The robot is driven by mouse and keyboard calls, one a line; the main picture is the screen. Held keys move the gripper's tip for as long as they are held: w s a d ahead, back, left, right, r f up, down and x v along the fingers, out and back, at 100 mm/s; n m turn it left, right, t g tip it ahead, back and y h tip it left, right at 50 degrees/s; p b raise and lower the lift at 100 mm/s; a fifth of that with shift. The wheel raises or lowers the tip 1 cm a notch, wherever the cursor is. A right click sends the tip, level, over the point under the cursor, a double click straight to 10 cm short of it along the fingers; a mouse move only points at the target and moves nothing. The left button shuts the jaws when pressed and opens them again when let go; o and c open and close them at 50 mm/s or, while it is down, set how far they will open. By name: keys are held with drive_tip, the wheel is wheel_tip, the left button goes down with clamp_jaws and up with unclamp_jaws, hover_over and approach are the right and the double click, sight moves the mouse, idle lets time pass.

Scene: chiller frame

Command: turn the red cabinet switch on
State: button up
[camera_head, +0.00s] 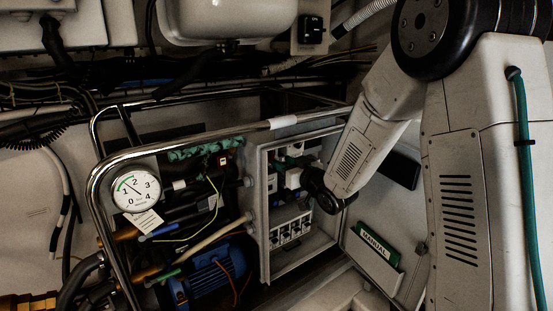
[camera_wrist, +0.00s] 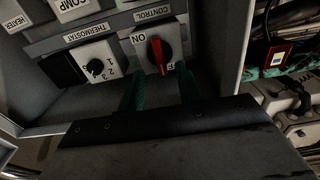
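The red cabinet switch (camera_wrist: 159,52) sits on a white square plate in the wrist view, under a CONTROL label. Its red handle stands nearly upright in the picture, slightly tilted. ON is printed to its left, and a partly hidden label shows at its lower right. My gripper (camera_wrist: 161,80) has two green fingers spread apart, one on each side just below the handle. Nothing is seen between them, and I cannot tell whether they touch the switch plate. In the head view my arm reaches into the open grey cabinet (camera_head: 264,215); its wrist hides the switch and fingers.
A thermostat knob (camera_wrist: 95,67) is left of the switch, with COMP and HEATER labels beyond. The cabinet's walls are close around my gripper. The open door (camera_head: 392,240) holds a green manual (camera_head: 375,242). A chrome tube frame (camera_head: 215,134) and a pressure gauge (camera_head: 136,191) stand left.

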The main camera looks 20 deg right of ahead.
sight(273, 156)
drive_tip(key=shift+x, duration=2.35)
clamp_jaws()
